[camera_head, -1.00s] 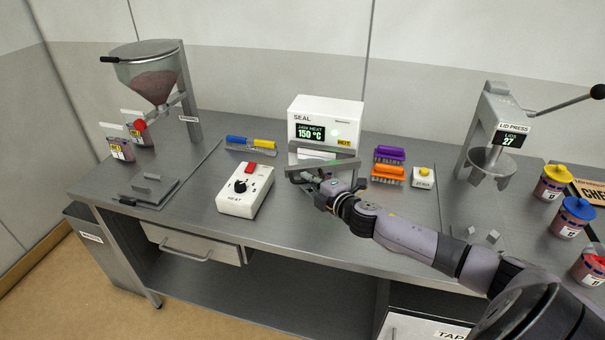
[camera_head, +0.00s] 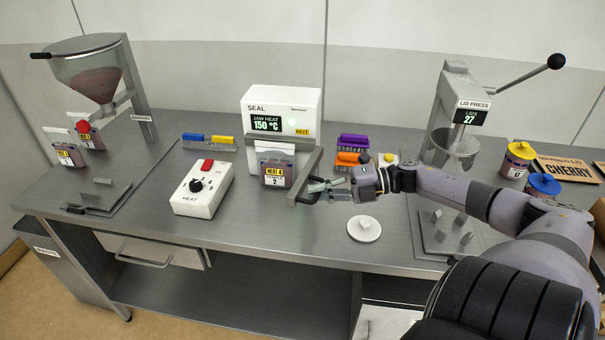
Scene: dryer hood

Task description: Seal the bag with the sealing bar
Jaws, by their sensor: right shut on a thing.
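A bag (camera_head: 275,174) with a yellow HEAT 4 label and a pale top stands upright under the bar, against the sealer's front. Whether the bar touches it I cannot tell. My right gripper (camera_head: 317,191) is shut at the handle end of the bar, to the right of the bag; its fingers partly hide the handle. My left gripper is out of view.
A white HEAT control box (camera_head: 203,190) stands left of the sealer. Brushes (camera_head: 209,140) lie behind it, with purple (camera_head: 353,141) and orange ones at right. A white dish (camera_head: 355,237) with a small cube lies below my right arm. The lid press (camera_head: 462,115) stands at right.

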